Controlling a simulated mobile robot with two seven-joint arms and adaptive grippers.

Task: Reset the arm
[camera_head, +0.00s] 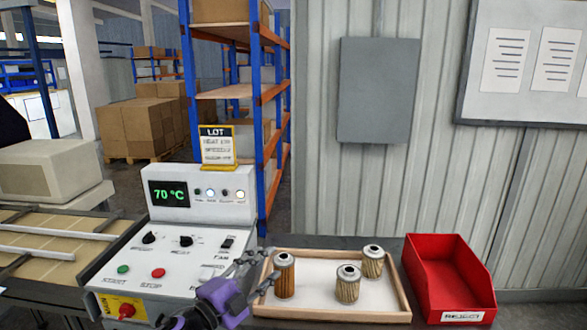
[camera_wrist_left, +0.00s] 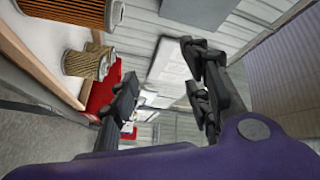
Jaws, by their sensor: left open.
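My left gripper (camera_head: 264,268) is open and empty, at the left edge of the wooden tray (camera_head: 335,314). Its fingers point toward the upper right. Three filter cartridges stand upright in the tray: a darker brown one (camera_head: 284,277) at the left, close to the gripper, a tan one (camera_head: 347,286) in the middle and another (camera_head: 372,264) at the back right. In the left wrist view, the open fingers (camera_wrist_left: 158,68) have nothing between them. Cartridges (camera_wrist_left: 85,62) show beside them at the upper left. My right gripper is not in view.
A control panel (camera_head: 180,255) with a 70 °C display and a lot card (camera_head: 217,145) stands left of the tray. A red reject bin (camera_head: 448,275) stands right of the tray and looks empty. A beige box (camera_head: 45,170) is at the far left.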

